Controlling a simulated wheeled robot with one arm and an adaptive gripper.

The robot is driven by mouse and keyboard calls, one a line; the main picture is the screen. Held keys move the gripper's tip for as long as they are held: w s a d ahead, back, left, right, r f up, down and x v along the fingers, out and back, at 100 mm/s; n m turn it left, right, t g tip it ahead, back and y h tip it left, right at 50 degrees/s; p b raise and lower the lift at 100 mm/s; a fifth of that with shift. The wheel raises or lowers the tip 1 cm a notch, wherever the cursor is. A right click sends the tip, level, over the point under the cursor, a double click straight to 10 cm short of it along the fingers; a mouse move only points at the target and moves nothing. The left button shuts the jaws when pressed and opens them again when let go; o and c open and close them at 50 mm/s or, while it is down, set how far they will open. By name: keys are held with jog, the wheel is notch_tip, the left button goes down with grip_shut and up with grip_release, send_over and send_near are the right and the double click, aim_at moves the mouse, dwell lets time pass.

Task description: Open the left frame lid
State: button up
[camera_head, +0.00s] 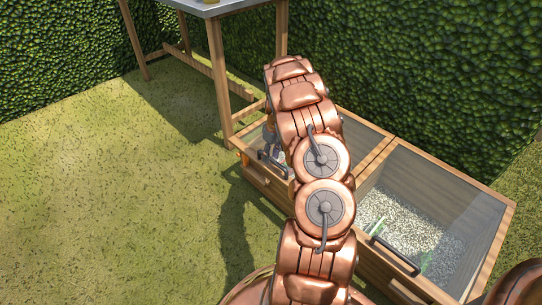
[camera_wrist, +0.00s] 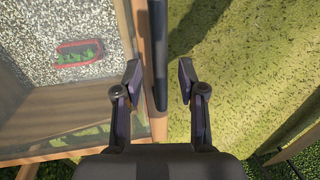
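The left frame lid (camera_head: 352,132) is a glass pane in a wooden frame, lying closed over the left half of a wooden cold frame, partly hidden behind my arm. Its dark bar handle (camera_head: 274,166) is at the front edge. In the wrist view the handle (camera_wrist: 158,60) runs between my two fingers. My gripper (camera_wrist: 158,80) is open around the handle, with a gap visible on both sides. In the head view my gripper is mostly hidden by the arm.
The right frame lid (camera_head: 425,190) is glass with its own dark handle (camera_head: 395,256), over pale gravel. A red tray with green plants (camera_wrist: 80,54) lies inside the left frame. A wooden table (camera_head: 218,75) stands behind, with hedges beyond. Grass (camera_head: 110,200) to the left is clear.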

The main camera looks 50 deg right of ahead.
grip_shut()
dwell(0.5)
